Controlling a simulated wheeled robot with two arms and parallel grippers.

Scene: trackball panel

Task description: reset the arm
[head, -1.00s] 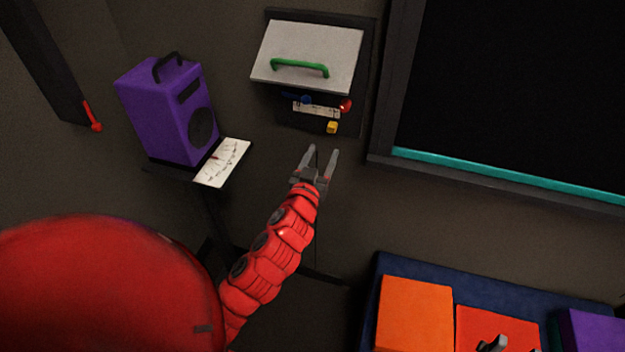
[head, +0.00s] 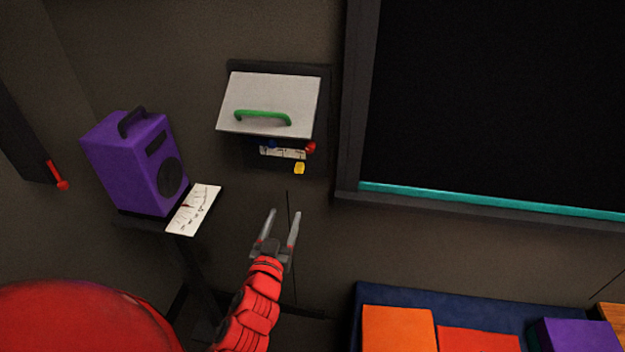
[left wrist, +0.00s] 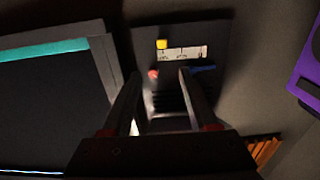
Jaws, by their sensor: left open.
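My left gripper (head: 278,232) is open and empty in the head view. It is in front of the wall, below the wall panel (head: 325,130), and apart from it. The panel has a raised light-grey cover (head: 270,100) with a green handle (head: 263,116). Under the cover a red knob (head: 311,147), a blue part (head: 271,144), a white label strip (head: 283,153) and a yellow knob (head: 299,168) show. In the left wrist view the open fingers (left wrist: 156,80) point towards the panel, with its yellow knob (left wrist: 162,44) and label strip (left wrist: 182,53) beyond them. My right gripper is not visible.
A purple speaker (head: 132,165) and a white dial card (head: 194,209) are on a dark stand at the left. A red lever (head: 58,176) is on the far left. A black board (head: 500,100) with a teal ledge is at the right. Coloured boxes (head: 398,328) lie on a blue surface at the lower right.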

